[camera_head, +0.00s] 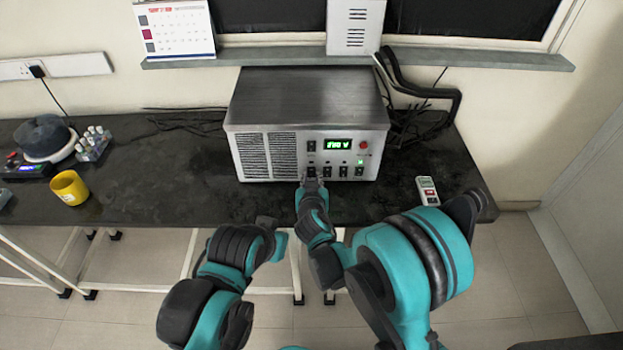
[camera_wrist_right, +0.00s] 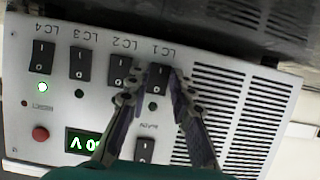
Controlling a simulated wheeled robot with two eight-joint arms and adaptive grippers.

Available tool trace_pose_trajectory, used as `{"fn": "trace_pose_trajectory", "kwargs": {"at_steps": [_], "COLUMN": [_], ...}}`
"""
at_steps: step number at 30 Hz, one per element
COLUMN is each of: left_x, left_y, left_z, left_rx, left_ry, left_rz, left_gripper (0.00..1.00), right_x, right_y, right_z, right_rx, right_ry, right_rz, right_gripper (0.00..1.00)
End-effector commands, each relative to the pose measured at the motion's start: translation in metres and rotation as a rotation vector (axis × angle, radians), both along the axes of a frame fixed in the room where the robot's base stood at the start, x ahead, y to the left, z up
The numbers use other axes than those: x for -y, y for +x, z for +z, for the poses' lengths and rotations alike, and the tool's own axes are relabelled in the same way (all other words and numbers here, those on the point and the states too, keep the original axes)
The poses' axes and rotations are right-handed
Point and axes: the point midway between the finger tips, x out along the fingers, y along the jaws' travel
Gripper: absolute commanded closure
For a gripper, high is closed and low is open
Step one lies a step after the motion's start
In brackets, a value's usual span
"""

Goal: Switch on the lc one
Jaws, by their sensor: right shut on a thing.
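The power unit (camera_head: 305,95) is a grey metal box on the black bench, with a lit green display (camera_head: 338,145). In the right wrist view its panel appears upside down, with switches labelled LC 1 to LC 4. The LC 1 switch (camera_wrist_right: 158,79) is a black rocker, and the small indicator by it is dark. My right gripper (camera_wrist_right: 152,88) is at the panel, its fingertips on either side of the LC 1 switch and shut on it. The LC 4 indicator (camera_wrist_right: 42,87) glows green. My left gripper (camera_head: 274,233) hangs before the bench edge, its fingers unclear.
The LC 2 switch (camera_wrist_right: 120,72) is close beside the fingers, with the LC 3 switch (camera_wrist_right: 80,65) beyond. A red button (camera_wrist_right: 40,133) is on the panel. A yellow mug (camera_head: 69,188) stands far left on the bench. A small handheld device (camera_head: 427,191) lies at right.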

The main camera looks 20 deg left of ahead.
Motion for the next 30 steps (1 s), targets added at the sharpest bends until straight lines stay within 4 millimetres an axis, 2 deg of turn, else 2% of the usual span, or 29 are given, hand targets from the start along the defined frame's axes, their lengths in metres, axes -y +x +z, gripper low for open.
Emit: {"fn": "trace_pose_trajectory", "kwargs": {"at_steps": [6, 15, 25, 26, 27, 30], "left_x": [0.0, 0.0, 0.0, 0.0, 0.0, 0.0], "left_y": [0.0, 0.0, 0.0, 0.0, 0.0, 0.0], "left_z": [-0.016, -0.014, -0.014, -0.014, -0.014, -0.014], "left_rx": [0.0, 0.0, 0.0, 0.0, 0.0, 0.0], "left_ry": [0.0, 0.0, 0.0, 0.0, 0.0, 0.0], "left_rz": [0.0, 0.0, 0.0, 0.0, 0.0, 0.0], "left_gripper": [1.0, 1.0, 1.0, 1.0, 1.0, 1.0], "right_x": [0.001, 0.0, 0.0, 0.0, 0.0, 0.0], "right_y": [0.001, 0.001, 0.001, 0.001, 0.001, 0.001], "right_z": [-0.008, -0.007, -0.007, -0.007, -0.007, -0.008], "right_rx": [0.116, 0.235, 0.241, 0.241, 0.241, 0.241], "right_ry": [0.03, 0.066, 0.069, 0.069, 0.069, 0.069], "right_rz": [-0.002, -0.001, 0.0, 0.0, 0.0, 0.0], "right_gripper": [1.0, 1.0, 1.0, 0.73, 0.69, 0.69]}}
